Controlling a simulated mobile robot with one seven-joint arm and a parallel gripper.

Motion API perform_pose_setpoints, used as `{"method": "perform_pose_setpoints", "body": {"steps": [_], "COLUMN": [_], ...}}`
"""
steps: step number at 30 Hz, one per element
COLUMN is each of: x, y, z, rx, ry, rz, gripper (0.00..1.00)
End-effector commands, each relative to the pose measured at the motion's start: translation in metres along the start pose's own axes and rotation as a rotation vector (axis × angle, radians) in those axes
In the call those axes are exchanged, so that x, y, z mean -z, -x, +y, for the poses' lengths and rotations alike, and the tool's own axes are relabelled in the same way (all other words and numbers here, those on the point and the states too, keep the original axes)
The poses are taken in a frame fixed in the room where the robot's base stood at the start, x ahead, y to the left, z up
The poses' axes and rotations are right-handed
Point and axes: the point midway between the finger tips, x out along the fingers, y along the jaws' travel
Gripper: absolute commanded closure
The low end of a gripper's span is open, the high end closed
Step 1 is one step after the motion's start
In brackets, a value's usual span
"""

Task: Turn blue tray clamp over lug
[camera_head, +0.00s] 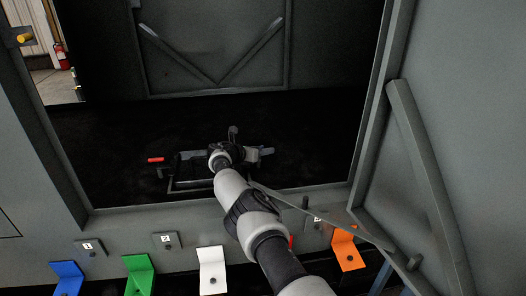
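A dark tray-like frame (190,184) lies on the black floor inside the enclosure, with its front bar showing left of my wrist. A small red piece (156,160) sits at its left end. My arm reaches in over the enclosure's front edge, and my gripper (234,134) is over the tray, mostly hidden behind my own wrist. I cannot tell whether its fingers are open or whether they touch anything. Grey parts (262,151) show just right of the wrist. No blue clamp or lug can be made out inside; my arm covers part of the tray.
Blue (66,277), green (138,275), white (212,270) and orange (348,250) brackets line the enclosure's outer front, with numbered plates above. A bit of red shows behind my arm. An open door (460,120) stands at the right. The enclosure floor (315,140) is clear right of the tray.

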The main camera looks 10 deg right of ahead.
Motion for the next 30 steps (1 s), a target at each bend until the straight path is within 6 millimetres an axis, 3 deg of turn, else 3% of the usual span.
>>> {"method": "perform_pose_setpoints", "body": {"steps": [5, 14, 30], "x": [-0.004, -0.011, -0.002], "y": [0.005, 0.032, 0.146], "z": [0.0, -0.002, 0.0], "rx": [-0.001, 0.0, -0.001], "ry": [0.001, 0.004, 0.001], "rz": [-0.001, -0.001, -0.001], "gripper": [0.69, 0.69, 0.69]}}
